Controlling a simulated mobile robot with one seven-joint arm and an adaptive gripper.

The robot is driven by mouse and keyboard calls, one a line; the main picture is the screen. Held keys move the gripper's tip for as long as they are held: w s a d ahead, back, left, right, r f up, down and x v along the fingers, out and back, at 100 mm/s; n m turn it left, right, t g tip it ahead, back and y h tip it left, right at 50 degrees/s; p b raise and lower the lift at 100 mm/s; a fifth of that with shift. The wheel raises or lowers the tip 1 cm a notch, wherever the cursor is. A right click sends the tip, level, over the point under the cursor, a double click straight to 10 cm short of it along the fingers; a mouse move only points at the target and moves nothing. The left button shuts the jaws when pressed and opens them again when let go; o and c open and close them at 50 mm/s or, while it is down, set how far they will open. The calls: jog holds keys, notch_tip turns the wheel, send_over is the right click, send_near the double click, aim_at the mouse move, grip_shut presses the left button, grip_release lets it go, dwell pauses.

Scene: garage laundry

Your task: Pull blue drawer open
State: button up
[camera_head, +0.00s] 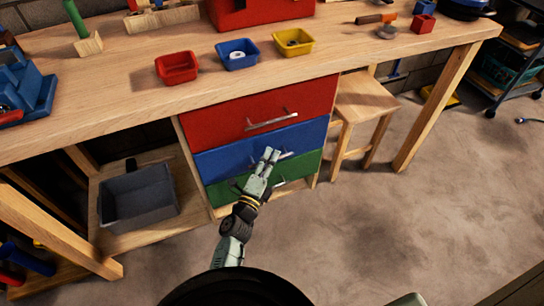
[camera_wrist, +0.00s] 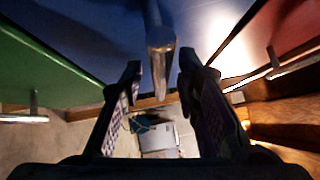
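The blue drawer (camera_head: 225,161) is the middle of three drawer fronts under the workbench and looks flush with the others. Its metal handle (camera_head: 287,154) is partly hidden by my gripper (camera_head: 270,153), which is in front of it. In the wrist view, the blue drawer front (camera_wrist: 90,25) fills the top, and its handle (camera_wrist: 161,40) shows nearly end-on. My gripper (camera_wrist: 160,76) is open, with one finger on each side of the handle's line. I cannot tell whether the handle is fully between the fingertips; no contact is clear.
The red drawer (camera_head: 225,118) is above and the green drawer (camera_head: 225,191) below, each with a metal handle. A grey bin (camera_head: 138,198) is at left, a wooden stool (camera_head: 362,98) at right. Small trays stand on the workbench (camera_head: 130,95). The floor (camera_head: 400,220) in front is clear.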

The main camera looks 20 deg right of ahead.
jog(key=shift+c, duration=0.2)
grip_shut()
dwell(0.7)
